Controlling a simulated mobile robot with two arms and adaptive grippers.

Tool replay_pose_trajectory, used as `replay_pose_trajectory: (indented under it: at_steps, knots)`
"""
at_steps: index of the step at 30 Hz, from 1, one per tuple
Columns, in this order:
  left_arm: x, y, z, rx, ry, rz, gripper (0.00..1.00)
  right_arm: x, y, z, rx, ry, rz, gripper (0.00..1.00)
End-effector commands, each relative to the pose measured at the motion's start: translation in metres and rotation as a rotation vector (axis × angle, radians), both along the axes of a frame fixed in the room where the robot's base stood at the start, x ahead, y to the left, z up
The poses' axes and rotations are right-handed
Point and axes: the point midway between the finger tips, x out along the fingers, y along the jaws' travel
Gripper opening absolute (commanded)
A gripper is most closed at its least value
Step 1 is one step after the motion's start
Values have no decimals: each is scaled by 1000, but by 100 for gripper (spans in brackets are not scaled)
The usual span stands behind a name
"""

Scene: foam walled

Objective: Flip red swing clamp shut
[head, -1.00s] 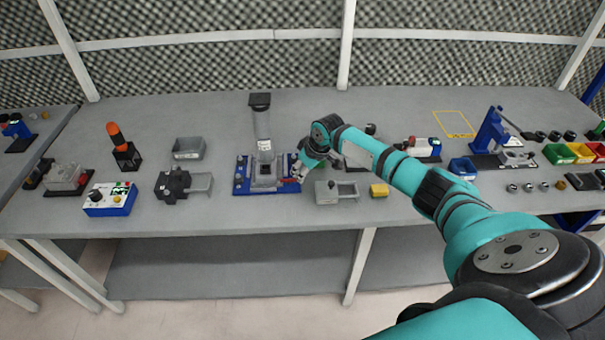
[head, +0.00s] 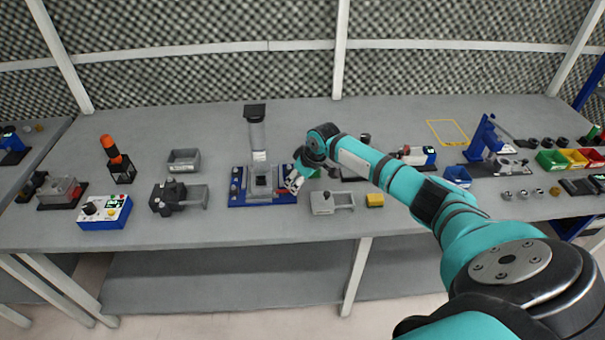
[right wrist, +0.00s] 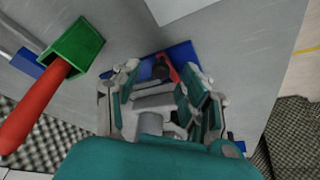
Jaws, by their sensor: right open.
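A blue baseplate (head: 240,198) with a grey block and a tall clear column on it stands at the middle of the bench. The red clamp (right wrist: 173,70) shows in the right wrist view over the plate's edge, beside a dark round part. My right gripper (head: 294,184) is at the plate's right side in the head view. In the right wrist view its fingers (right wrist: 158,76) are apart, with the clamp between or just beyond the tips. I cannot tell whether they touch it. My left gripper is out of view.
A dark clamp-like fixture (head: 170,197) and a grey bin (head: 184,158) stand left. A green holder with a red handle (right wrist: 35,105) is close by in the wrist view.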

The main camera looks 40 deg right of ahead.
Motion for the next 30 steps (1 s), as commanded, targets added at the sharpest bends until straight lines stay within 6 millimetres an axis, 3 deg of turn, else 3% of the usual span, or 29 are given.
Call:
replay_pose_trajectory:
  at_steps: [15,21,30]
  knots:
    - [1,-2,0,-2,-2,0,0,-36,-10,90,-1,-1,1,44]
    - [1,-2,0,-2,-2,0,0,-42,-11,104,-2,0,1,44]
    - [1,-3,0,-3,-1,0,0,-42,-11,105,0,0,1,44]
